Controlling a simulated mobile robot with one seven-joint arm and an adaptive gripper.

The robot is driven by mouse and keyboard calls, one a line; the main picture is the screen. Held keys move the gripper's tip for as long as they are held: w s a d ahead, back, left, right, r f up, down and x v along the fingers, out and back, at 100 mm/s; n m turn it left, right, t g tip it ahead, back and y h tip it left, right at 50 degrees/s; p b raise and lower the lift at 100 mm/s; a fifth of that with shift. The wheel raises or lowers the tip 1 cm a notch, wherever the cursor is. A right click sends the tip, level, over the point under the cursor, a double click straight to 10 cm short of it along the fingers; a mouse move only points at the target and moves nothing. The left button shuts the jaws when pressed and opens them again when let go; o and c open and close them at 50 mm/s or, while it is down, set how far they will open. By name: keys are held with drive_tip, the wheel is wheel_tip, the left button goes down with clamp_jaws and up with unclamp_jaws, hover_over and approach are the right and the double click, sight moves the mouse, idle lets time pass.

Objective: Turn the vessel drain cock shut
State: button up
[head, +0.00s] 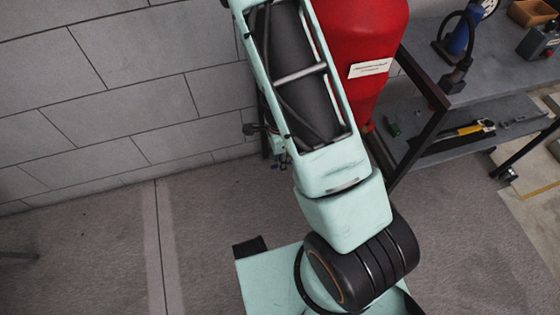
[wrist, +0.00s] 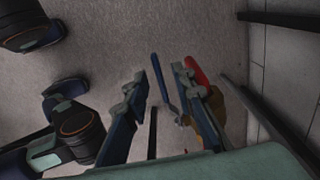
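The red vessel (head: 365,45) stands upright behind my arm in the head view, with a white label on its front. Its underside is mostly hidden by my arm. In the wrist view, my gripper (wrist: 160,74) is open, with one finger on each side of a thin blue lever (wrist: 160,78). The lever runs lengthwise between the fingers, and I see no clear contact. A red handle-like part (wrist: 196,71) lies beside the right finger, partly covered by it. A brass-coloured part (wrist: 219,106) shows behind that finger. I cannot tell which lever belongs to the drain cock.
A grey workbench (head: 418,45) with a lower shelf stands at the right; a blue pump (head: 459,38) and bins are on top. A yellow-handled tool (head: 473,128) lies on the shelf. A block wall (head: 130,80) is behind.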

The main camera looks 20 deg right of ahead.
drive_tip(key=shift+c, duration=0.4)
clamp_jaws()
